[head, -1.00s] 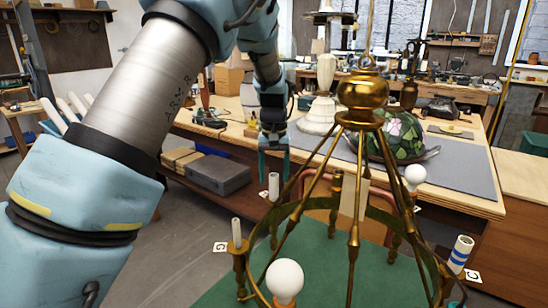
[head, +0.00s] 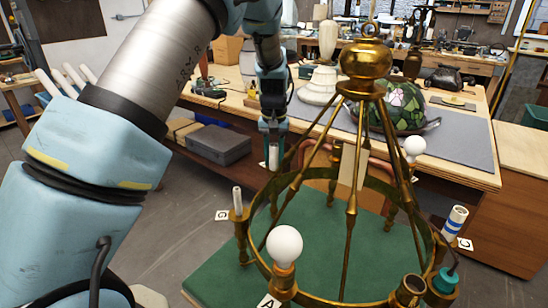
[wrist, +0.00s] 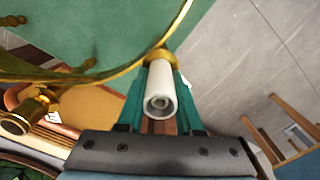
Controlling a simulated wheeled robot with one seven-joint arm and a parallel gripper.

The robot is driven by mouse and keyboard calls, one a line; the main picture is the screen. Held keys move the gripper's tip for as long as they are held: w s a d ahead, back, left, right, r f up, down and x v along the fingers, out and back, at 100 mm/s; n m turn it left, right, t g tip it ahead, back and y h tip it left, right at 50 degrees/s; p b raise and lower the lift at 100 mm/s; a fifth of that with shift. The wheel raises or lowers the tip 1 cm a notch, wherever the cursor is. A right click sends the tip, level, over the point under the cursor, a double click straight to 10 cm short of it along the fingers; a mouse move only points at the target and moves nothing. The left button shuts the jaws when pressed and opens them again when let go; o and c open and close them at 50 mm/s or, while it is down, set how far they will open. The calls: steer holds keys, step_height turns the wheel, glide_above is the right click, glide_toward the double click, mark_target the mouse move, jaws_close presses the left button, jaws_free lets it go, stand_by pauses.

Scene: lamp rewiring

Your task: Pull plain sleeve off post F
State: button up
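A plain white sleeve (wrist: 160,97) stands upright on a brass cup of the chandelier ring. In the head view it shows between my fingers (head: 273,157). My gripper (head: 273,140) points down over it, its teal fingers one on each side. In the wrist view the fingers (wrist: 160,112) flank the sleeve closely. I cannot tell whether they press on it. The sleeve's open end faces the wrist camera. The brass cup (wrist: 161,58) under it is partly visible. I cannot read a letter for this post.
The brass chandelier (head: 363,68) stands on a green mat (head: 320,255), its sloping rods close to my gripper. Another plain sleeve (head: 237,198) stands at card G, a blue-banded one (head: 454,223) at C. White bulbs (head: 284,246) sit on other posts. A workbench (head: 478,165) is behind.

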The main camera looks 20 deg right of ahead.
jaws_close()
steer(key=shift+r, duration=0.1)
steer(key=shift+r+p, duration=3.55)
steer(key=shift+r, duration=1.4)
